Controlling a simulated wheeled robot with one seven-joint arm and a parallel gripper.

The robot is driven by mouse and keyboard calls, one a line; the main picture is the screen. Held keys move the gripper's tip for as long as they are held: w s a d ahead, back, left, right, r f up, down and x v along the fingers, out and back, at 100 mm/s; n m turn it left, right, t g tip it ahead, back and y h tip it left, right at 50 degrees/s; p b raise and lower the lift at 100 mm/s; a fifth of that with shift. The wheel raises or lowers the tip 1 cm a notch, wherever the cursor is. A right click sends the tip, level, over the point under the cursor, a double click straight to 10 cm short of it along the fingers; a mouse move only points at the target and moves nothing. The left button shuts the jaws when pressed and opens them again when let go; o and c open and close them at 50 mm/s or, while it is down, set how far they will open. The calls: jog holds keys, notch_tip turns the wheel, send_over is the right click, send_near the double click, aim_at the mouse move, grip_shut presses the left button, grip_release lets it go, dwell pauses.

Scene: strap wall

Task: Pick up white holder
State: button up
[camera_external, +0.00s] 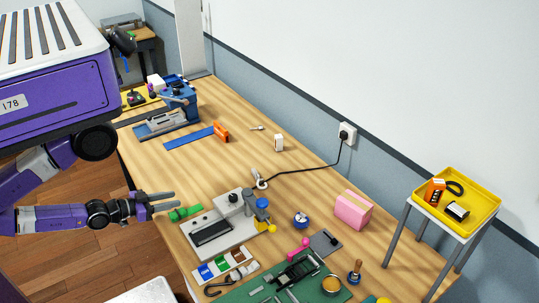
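Two things could be the white holder, and I cannot tell which is meant. One is a small upright white block (279,142) near the back edge of the wooden table. The other is a white rack (240,271) with coloured pieces in it at the table's front. My gripper (172,201) is over the table's left edge, its fingers apart and nothing visible between them. It is just left of a green object (184,213), well away from the white block and above the rack in the picture. I cannot tell whether it touches the green object.
A grey machine (215,236) stands right of the green object. A black cable (310,170) runs to the wall socket. The table's middle is mostly clear.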

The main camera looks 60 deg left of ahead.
aim_at(279, 143)
jog(key=shift+o, duration=0.4)
jog(key=shift+o, duration=1.4)
